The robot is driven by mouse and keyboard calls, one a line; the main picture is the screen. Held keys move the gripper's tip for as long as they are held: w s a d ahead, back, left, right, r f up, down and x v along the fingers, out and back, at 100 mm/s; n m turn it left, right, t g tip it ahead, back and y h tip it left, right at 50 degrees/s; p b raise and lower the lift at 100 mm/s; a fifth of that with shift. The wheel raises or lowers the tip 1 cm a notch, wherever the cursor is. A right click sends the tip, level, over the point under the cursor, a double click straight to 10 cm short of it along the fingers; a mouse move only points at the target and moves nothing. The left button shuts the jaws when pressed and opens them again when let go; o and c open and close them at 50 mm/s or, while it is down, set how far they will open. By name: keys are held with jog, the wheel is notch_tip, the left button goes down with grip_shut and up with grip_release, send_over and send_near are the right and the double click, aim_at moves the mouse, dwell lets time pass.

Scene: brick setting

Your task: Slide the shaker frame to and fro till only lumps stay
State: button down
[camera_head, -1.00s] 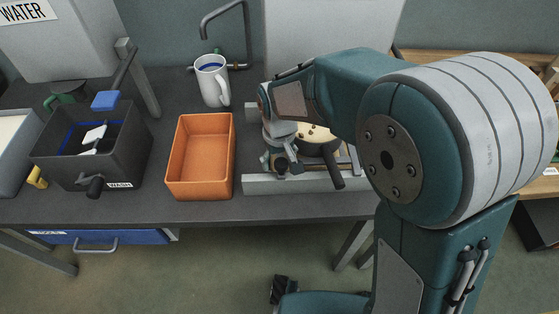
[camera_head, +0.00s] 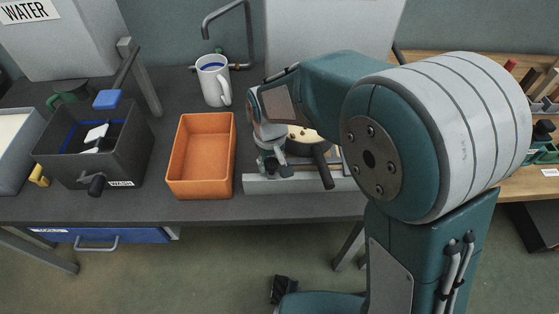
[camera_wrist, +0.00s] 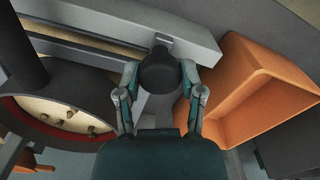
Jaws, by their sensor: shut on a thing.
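The shaker frame stands on the bench with a long pale front rail (camera_head: 300,184); its rails also show in the wrist view (camera_wrist: 130,22). A round dark-rimmed sieve (camera_head: 305,148) sits on it, partly behind my arm. In the wrist view the sieve (camera_wrist: 62,112) has a red inner ring, a tan bed and several brown lumps. A dark handle (camera_head: 323,166) sticks out toward the front. My gripper (camera_head: 270,163) is at the sieve's left. In the wrist view my gripper (camera_wrist: 160,78) is shut on a round black knob (camera_wrist: 159,70), one finger on each side.
An empty orange tray (camera_head: 172,165) stands close to the left of the frame. A white mug (camera_head: 212,82) is behind it, by a bent tap (camera_head: 226,15). A dark wash tub (camera_head: 78,168) with tools stands farther left. A wooden shelf with small items is at the right.

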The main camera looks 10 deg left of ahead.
jog(key=shift+a+f, duration=0.1)
jog(key=shift+a, duration=0.3)
jog(key=shift+c, duration=1.2)
grip_release()
notch_tip(320, 180, up, 12)
